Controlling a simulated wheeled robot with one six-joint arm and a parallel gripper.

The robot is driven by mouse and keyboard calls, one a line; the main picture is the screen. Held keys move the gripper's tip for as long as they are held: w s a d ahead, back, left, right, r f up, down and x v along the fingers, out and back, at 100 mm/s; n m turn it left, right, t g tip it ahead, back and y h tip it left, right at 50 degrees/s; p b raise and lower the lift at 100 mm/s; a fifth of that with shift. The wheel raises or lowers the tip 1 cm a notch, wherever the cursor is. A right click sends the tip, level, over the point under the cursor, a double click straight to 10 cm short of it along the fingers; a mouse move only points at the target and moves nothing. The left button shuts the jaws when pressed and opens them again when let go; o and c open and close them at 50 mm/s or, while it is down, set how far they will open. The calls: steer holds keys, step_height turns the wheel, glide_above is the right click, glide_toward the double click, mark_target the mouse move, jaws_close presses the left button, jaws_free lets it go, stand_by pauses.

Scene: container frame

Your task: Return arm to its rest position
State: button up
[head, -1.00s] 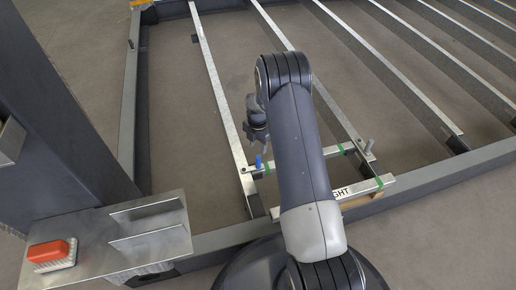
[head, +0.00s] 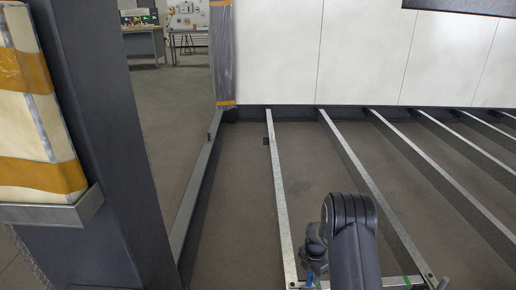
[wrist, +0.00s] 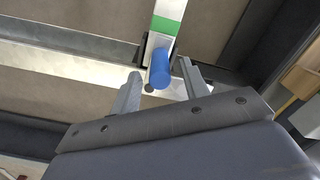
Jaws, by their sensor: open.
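My arm (head: 355,250) reaches out over the floor frame at the bottom of the head view. My gripper (wrist: 160,72) is open in the wrist view, with one finger on each side of a blue pin (wrist: 161,70). I cannot tell whether the fingers touch the pin. The pin stands by a metal bar with a green band (wrist: 166,25). In the head view the blue pin (head: 309,279) shows just below the wrist, near the bottom edge, and the fingertips are hard to make out.
Several metal beams (head: 283,200) run across the floor frame. A dark post (head: 95,130) stands at left, with a shelf holding a yellow-taped package (head: 35,120). White wall panels (head: 360,50) close the back. A workbench (head: 145,42) stands far off at left.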

mark_target(310, 281)
step_height(310, 281, down, 3)
steer(key=shift+r+b, duration=0.1)
steer(key=shift+b, duration=0.3)
steer(key=shift+s+r+m, duration=0.1)
steer(key=shift+m, duration=0.2)
steer(key=shift+w+r+p, duration=0.2)
steer(key=shift+r+p, duration=0.1)
steer(key=shift+r, duration=0.1)
step_height(310, 281, up, 10)
steer(key=p, duration=0.4)
step_height(310, 281, down, 12)
steer(key=b, duration=0.5)
steer(key=shift+s+r, duration=0.1)
steer(key=shift+r, duration=0.05)
steer(key=shift+s+r+p, duration=0.2)
steer(key=shift+r+p, duration=0.3)
steer(key=shift+s+a+m, duration=0.1)
steer(key=shift+s+m, duration=0.45)
steer(key=shift+m, duration=0.65)
